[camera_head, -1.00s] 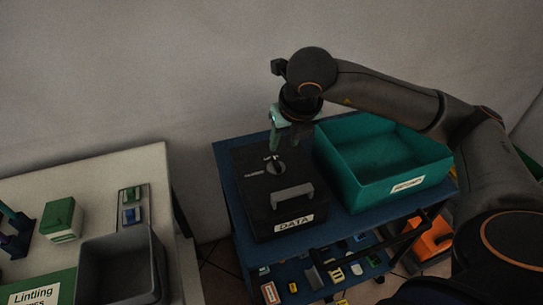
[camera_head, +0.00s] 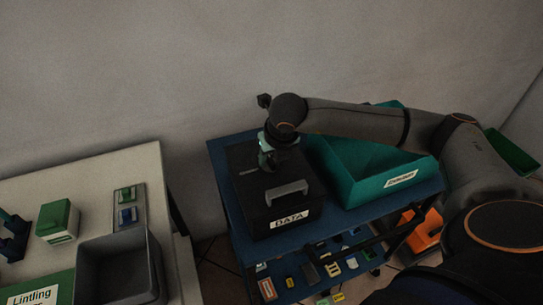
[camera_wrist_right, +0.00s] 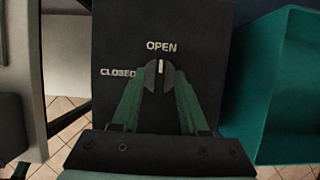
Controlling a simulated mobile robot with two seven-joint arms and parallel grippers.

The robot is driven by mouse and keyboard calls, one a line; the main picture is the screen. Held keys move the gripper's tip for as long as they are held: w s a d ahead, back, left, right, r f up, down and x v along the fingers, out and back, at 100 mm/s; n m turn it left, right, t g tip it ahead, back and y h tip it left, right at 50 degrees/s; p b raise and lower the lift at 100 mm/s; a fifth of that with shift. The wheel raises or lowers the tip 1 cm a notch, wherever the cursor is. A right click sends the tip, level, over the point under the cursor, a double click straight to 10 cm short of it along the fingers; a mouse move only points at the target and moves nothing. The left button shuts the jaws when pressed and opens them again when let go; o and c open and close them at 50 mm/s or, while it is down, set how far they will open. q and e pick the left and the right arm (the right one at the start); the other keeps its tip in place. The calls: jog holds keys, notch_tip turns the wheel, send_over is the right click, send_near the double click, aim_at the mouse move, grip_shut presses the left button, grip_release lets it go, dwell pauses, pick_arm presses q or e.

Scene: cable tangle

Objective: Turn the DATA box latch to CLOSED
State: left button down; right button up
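The black DATA box (camera_head: 290,226) stands on the blue cart, with a grey handle and a white DATA label on its front. In the right wrist view its lid carries the words OPEN and CLOSED and a round dark latch (camera_wrist_right: 158,77). The latch's pale pointer mark points up at OPEN; CLOSED is to its left. My right gripper (camera_head: 267,162) is over the latch, pointing down. In the wrist view its two green fingers (camera_wrist_right: 159,80) stand apart, one on each side of the latch. Firm contact cannot be made out. My left gripper is out of view.
A teal bin (camera_head: 358,185) with a white label stands right of the box on the blue cart (camera_head: 228,170). Small parts lie on the shelf below. A pale table (camera_head: 85,180) with a grey tray (camera_head: 118,240) is at left, past a gap.

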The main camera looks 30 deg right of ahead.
grip_shut()
dwell(0.5)
